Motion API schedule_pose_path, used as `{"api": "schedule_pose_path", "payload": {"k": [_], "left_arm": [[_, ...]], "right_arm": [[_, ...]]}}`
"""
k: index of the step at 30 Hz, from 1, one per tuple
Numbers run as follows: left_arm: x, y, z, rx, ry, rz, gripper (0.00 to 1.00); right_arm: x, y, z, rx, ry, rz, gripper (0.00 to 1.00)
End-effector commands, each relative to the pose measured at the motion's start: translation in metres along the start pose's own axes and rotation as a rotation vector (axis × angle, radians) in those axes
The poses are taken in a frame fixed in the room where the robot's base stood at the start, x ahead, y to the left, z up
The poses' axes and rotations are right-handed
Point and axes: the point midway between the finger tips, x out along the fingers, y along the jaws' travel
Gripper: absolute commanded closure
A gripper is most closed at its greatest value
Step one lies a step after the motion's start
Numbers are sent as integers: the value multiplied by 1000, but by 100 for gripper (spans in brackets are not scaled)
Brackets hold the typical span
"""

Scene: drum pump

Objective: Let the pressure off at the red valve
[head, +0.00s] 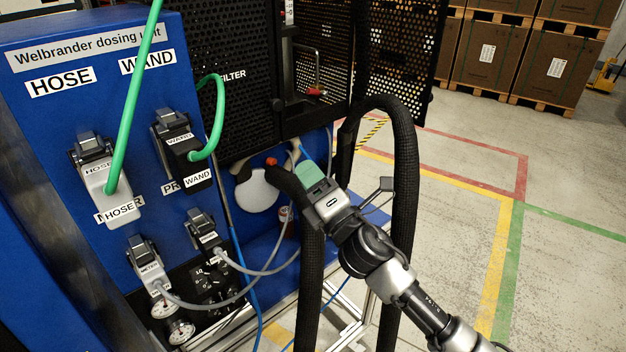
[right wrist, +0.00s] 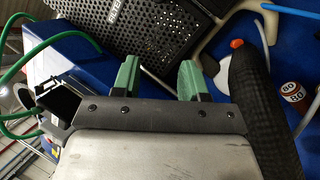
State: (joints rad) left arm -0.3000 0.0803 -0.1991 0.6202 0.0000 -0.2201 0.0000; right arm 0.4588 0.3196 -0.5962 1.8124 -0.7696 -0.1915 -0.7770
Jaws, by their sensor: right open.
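A small orange-red knob (head: 271,161) sits by pale piping below the black mesh cabinet, near a round white part. It also shows in the right wrist view (right wrist: 236,43), to the right of the fingers. A red-tipped metal handle (head: 316,92) is higher up at the cabinet opening. I cannot tell for certain which is the red valve. My right gripper (head: 311,174) is close to the right of the orange-red knob in the head view. Its green fingers (right wrist: 158,78) are apart with nothing between them. My left gripper is out of view.
The blue dosing unit (head: 60,130) with labelled connectors and green hoses stands at left. Grey and blue tubes (head: 240,267) hang below. A small labelled red-brown can (right wrist: 292,90) stands at right. Open floor lies at right.

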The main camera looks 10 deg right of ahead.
Motion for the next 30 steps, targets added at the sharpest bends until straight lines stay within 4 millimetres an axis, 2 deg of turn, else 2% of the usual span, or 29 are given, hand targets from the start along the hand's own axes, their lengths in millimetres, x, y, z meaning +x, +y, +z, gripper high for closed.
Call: {"api": "schedule_pose_path", "payload": {"k": [11, 14, 16, 17, 20, 21, 23, 24, 26, 27, 29, 30], "left_arm": [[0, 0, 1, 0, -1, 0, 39], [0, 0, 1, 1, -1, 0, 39], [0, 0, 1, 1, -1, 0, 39], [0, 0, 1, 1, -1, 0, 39], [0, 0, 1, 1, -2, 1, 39], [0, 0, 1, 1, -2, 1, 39], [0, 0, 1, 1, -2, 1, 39], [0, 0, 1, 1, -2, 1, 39], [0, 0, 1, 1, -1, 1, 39], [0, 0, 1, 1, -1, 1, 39], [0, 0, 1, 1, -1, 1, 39], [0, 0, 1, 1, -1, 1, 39]], "right_arm": [[-5, -4, 1, 45, -24, -26, 57], [-6, -10, 0, 56, -24, -38, 70], [-11, -32, -2, 102, -30, -86, 72], [-15, -47, -3, 133, -35, -120, 72], [-42, -122, -15, 302, -72, -292, 72], [-62, -160, -23, 389, -97, -380, 72], [-100, -216, -38, 530, -151, -519, 72], [-129, -250, -49, 622, -194, -609, 72], [-178, -296, -68, 754, -269, -739, 72], [-214, -322, -82, 836, -324, -822, 72], [-270, -355, -104, 954, -416, -942, 72], [-308, -372, -118, 1023, -481, -1016, 72]]}}
